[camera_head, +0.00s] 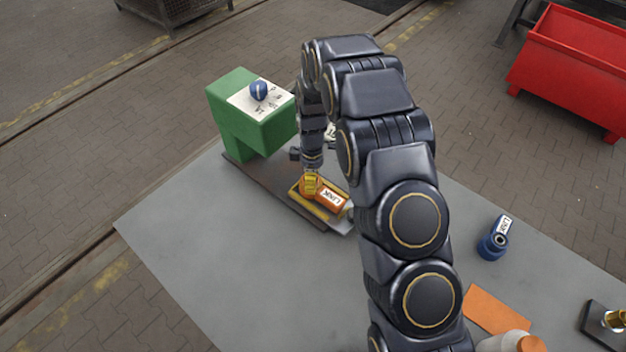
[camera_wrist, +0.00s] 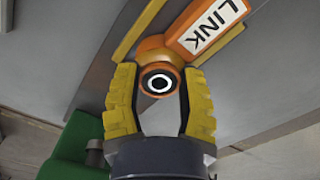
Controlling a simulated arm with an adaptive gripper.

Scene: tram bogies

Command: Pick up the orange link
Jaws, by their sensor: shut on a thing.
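The orange link (camera_head: 327,197) has a white label reading LINK and lies in a yellow-edged tray (camera_head: 320,213) on the table. In the wrist view the link (camera_wrist: 185,50) has a round end with a dark, white-ringed hole. My gripper (camera_head: 310,187) reaches down onto this round end. In the wrist view the yellow fingers of my gripper (camera_wrist: 160,88) are on both sides of the round end, shut on it. The labelled arm of the link points away from the fingers. Whether the link's underside touches the tray is hidden.
A green block machine (camera_head: 250,120) with a blue knob (camera_head: 259,90) stands just behind my gripper. A blue link (camera_head: 495,238), an orange sheet (camera_head: 497,310) and a dark fixture (camera_head: 606,322) are at right. The grey table (camera_head: 210,240) is bare at front left.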

